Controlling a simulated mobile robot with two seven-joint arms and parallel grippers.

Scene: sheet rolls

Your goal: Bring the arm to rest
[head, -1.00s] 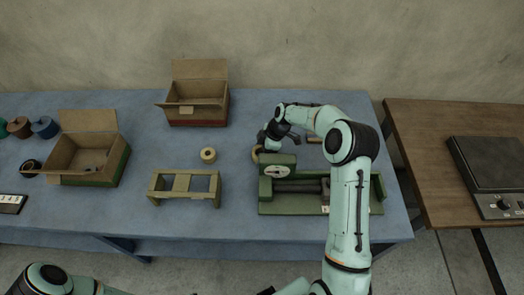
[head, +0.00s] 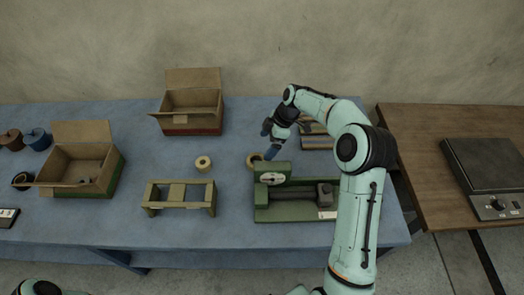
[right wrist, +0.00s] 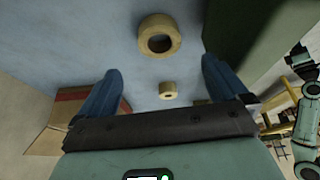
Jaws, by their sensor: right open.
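My right gripper (head: 269,141) is open and empty over the blue table (head: 240,240), its blue fingers apart. It is close to a tan roll (head: 253,160) that lies beside the green machine (head: 296,214). In the right wrist view the open fingers (right wrist: 162,76) show with nothing between them, and that roll (right wrist: 160,36) lies beyond them. A second tan roll (head: 203,164) lies further left on the table. It also shows in the right wrist view (right wrist: 168,90). My left gripper is out of view; only a bit of that arm shows at the bottom left.
A wooden stand (head: 180,206), an open box (head: 190,125) at the back and another open box (head: 112,183) at the left stand on the table. A striped item (head: 316,142) lies behind the machine. A wooden table (head: 450,205) with a scale stands at the right.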

